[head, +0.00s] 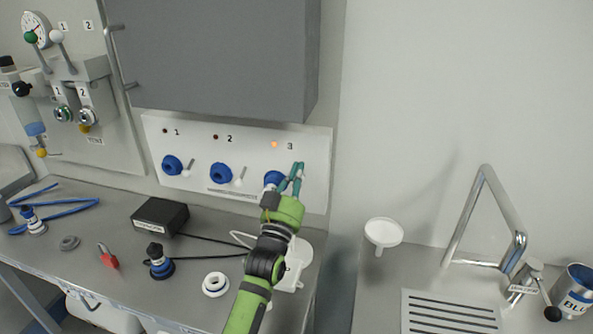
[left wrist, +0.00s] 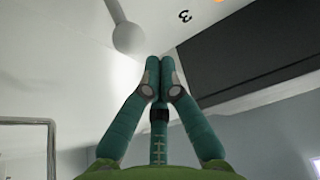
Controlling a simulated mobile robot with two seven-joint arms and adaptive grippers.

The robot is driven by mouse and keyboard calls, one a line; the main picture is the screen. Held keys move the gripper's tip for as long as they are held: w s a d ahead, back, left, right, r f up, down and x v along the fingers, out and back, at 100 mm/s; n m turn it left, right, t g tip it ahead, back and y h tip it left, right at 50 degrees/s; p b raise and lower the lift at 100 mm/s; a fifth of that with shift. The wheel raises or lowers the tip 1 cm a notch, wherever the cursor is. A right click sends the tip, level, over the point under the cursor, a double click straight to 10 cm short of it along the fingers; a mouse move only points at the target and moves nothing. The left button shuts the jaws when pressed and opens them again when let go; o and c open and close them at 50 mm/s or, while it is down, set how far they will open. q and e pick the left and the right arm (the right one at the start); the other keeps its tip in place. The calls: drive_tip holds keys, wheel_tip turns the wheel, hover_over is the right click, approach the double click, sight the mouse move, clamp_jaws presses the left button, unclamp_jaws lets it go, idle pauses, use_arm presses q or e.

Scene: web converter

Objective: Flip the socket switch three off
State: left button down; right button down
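The white socket panel (head: 255,193) on the wall has three blue sockets numbered 1 to 3. The orange light (head: 275,144) by number 3 is lit. Socket three (head: 272,178) is partly covered by my left gripper (head: 297,170), which is at its right side, in front of where its switch sits. In the left wrist view a white ball-ended lever, switch three (left wrist: 128,38), shows just left of the fingertips. The left gripper (left wrist: 160,68) has its fingertips together and holds nothing. In the head view the switch is hidden. Contact cannot be told. My right gripper is not in view.
A grey cabinet (head: 215,60) hangs above the panel. Switches one (head: 187,169) and two (head: 239,177) stand left of socket three. A black box (head: 160,214), plug (head: 158,262) and red padlock (head: 107,257) lie on the bench. A sink tap (head: 480,215) stands right.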

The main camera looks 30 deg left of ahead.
use_arm(q)
drive_tip(key=shift+f, duration=0.45)
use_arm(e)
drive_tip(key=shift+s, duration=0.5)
use_arm(q)
drive_tip(key=shift+s+f+b, duration=0.35)
drive_tip(key=shift+f, duration=0.35)
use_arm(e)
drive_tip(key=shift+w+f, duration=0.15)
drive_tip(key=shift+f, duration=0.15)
use_arm(q)
drive_tip(key=shift+f, duration=0.1)
drive_tip(key=shift+s+d+f+b, duration=0.15)
drive_tip(key=shift+f+b, duration=0.25)
drive_tip(key=shift+f, duration=0.25)
drive_tip(key=shift+s+a+f+b, duration=0.1)
drive_tip(key=shift+f+b, duration=0.25)
drive_tip(key=shift+f, duration=0.25)
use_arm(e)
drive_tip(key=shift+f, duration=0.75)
use_arm(q)
wheel_tip(320, 180, up, 10)
drive_tip(key=shift+f, duration=0.1)
